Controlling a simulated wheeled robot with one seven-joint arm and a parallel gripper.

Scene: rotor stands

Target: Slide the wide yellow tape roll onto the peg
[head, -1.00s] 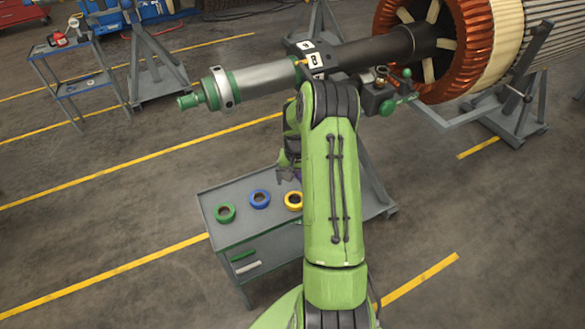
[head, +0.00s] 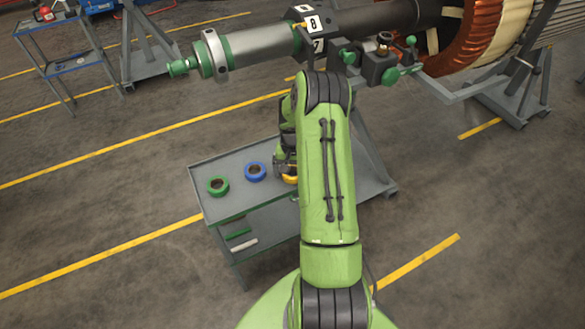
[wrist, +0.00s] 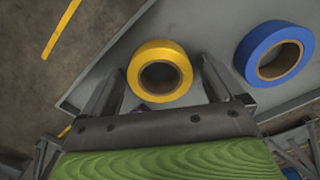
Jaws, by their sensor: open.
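The yellow tape roll (wrist: 160,50) stands out in the wrist view, lying flat on the grey cart top. My gripper (wrist: 160,68) is open, with one finger on each side of the roll; I cannot tell if either touches it. In the head view the gripper (head: 285,168) is low over the cart, and the roll (head: 290,180) is mostly hidden by it and my arm. A stepped green stub (head: 180,68) sticks out from the left end of the long shaft; it may be the peg, but I cannot tell for sure.
A blue roll (wrist: 274,53) lies right of the yellow one in the wrist view. A green roll (head: 218,186) lies on the cart (head: 240,205) too. Green and white bars lie on its lower shelf. The shaft (head: 262,48) and its clamp (head: 375,65) are above and behind.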

